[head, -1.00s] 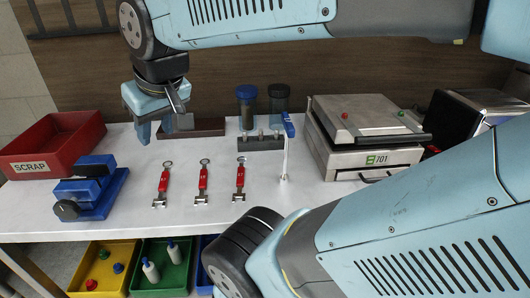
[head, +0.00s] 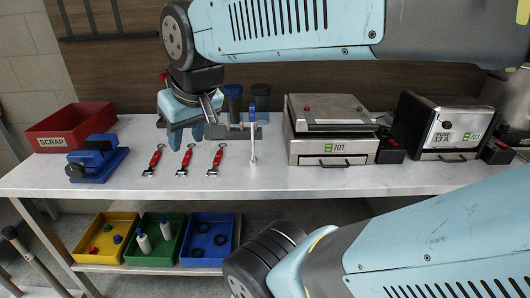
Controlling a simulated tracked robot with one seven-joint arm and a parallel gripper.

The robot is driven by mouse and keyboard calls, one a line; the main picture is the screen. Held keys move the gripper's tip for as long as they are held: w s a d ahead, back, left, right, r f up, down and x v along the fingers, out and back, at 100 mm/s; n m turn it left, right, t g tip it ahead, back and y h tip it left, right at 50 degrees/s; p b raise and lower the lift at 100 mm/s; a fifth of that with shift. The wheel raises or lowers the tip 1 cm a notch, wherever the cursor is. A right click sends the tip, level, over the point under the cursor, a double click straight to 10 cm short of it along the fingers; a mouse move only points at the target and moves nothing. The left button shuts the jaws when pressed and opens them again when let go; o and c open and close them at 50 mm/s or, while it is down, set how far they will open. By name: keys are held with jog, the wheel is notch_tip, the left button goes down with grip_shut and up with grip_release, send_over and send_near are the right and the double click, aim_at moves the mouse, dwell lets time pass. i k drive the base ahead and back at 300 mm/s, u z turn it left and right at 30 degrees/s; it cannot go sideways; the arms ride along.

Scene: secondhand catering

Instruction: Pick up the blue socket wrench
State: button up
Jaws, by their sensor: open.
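A red SCRAP bin (head: 90,125) and a blue fixture (head: 97,160) stand at left. A silver press (head: 330,135) is right of the blue tool, with a dark oven (head: 440,125) beyond. Dark cups (head: 261,100) stand behind. Yellow (head: 97,250), green and blue bins sit below.

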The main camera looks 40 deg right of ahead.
aim_at(253, 160)
jog(key=u, duration=0.05)
jog(key=k, duration=1.85)
jog(key=z, duration=0.85)
jog(key=i, duration=1.5)
jog(key=u, duration=0.05)
